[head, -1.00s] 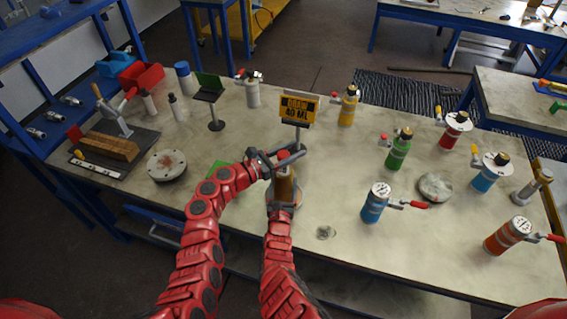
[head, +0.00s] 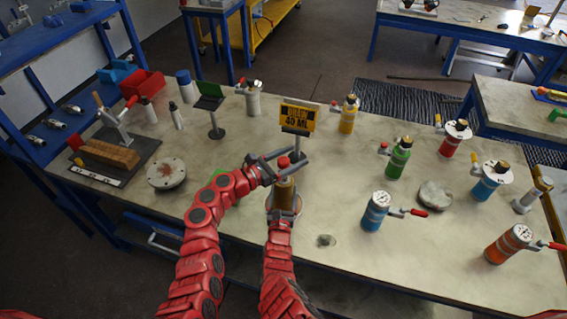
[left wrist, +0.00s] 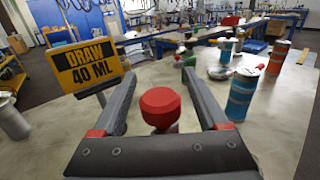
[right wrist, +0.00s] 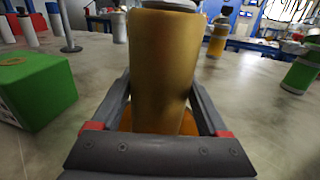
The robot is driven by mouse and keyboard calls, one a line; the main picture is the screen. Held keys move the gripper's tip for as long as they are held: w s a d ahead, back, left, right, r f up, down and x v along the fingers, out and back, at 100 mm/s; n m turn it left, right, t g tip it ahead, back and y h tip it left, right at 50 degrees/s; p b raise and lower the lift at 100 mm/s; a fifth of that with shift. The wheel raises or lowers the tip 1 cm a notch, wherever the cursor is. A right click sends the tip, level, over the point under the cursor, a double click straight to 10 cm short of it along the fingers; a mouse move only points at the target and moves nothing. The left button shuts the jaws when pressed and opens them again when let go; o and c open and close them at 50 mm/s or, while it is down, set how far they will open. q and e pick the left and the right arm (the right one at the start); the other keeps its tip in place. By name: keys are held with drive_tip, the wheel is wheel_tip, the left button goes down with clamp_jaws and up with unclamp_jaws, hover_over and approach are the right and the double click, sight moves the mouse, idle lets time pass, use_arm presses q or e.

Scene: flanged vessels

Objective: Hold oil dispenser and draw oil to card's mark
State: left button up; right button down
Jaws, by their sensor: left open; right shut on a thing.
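The oil dispenser (head: 284,190) is a brown-gold cylinder with a red knob on top, upright on the bench. My right gripper (right wrist: 160,105) is shut on its body; the gold wall fills the middle of the right wrist view (right wrist: 163,60). My left gripper (head: 284,160) is open at the dispenser's top. In the left wrist view the red knob (left wrist: 160,106) sits between its spread fingers (left wrist: 160,85), with gaps on both sides. The card (head: 298,117) reads "DRAW 40 ML" and stands behind the dispenser; it also shows in the left wrist view (left wrist: 88,66).
A green block (right wrist: 35,90) stands left of the dispenser. A round flange (head: 166,172) lies at left.

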use_arm(q)
drive_tip(key=shift+v, duration=3)
drive_tip(key=v, duration=1.2)
use_arm(e)
unclamp_jaws()
use_arm(q)
drive_tip(key=shift+f, duration=0.1)
use_arm(e)
drive_tip(key=shift+s, duration=0.1)
